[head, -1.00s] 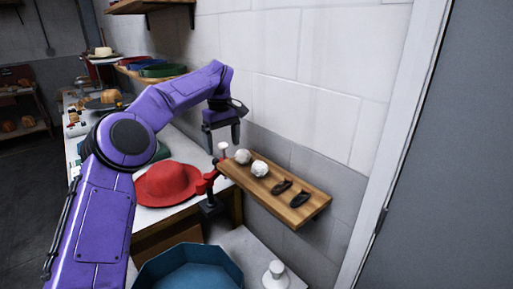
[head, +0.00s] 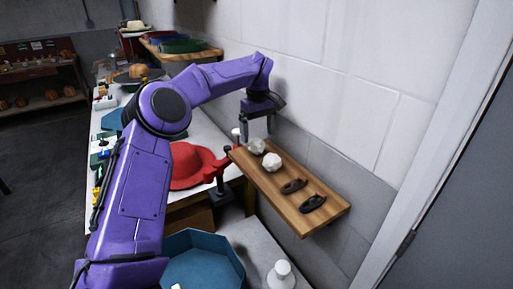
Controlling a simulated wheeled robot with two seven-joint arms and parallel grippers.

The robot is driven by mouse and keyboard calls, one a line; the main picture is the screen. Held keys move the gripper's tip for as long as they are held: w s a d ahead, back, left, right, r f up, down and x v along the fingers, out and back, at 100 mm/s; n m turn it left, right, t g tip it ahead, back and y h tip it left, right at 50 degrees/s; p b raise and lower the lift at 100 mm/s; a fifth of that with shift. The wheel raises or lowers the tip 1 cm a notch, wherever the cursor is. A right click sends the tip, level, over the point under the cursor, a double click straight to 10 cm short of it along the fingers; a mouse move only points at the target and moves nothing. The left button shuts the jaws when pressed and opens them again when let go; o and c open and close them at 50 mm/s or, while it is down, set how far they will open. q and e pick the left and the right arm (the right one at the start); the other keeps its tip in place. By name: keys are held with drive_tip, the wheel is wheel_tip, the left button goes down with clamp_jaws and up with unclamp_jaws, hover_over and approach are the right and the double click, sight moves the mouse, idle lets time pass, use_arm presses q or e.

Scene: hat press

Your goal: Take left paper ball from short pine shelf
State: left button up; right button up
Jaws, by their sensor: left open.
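The short pine shelf (head: 277,192) is fixed to the wall at the middle right of the head view. The left paper ball (head: 256,146) is white and crumpled and sits near the shelf's far left end. The other paper ball (head: 272,162) sits just to its right, closer to me. My left gripper (head: 257,132) is open and points down, its fingers just above and behind the left paper ball. I cannot tell whether the fingers touch the ball. My right gripper is not in view.
Two dark small objects, one (head: 293,186) and another (head: 312,204), lie on the shelf's near half. A blue octagonal tub (head: 203,262) and a white knobbed object (head: 281,275) stand below.

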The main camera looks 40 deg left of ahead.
sight(257, 140)
use_arm(q)
drive_tip(key=f+p, duration=0.1)
drive_tip(key=f, duration=0.4)
drive_tip(key=shift+a+f, duration=0.2)
drive_tip(key=c, duration=1.1)
drive_tip(key=shift+w+r, duration=0.1)
drive_tip(key=shift+r, duration=0.05)
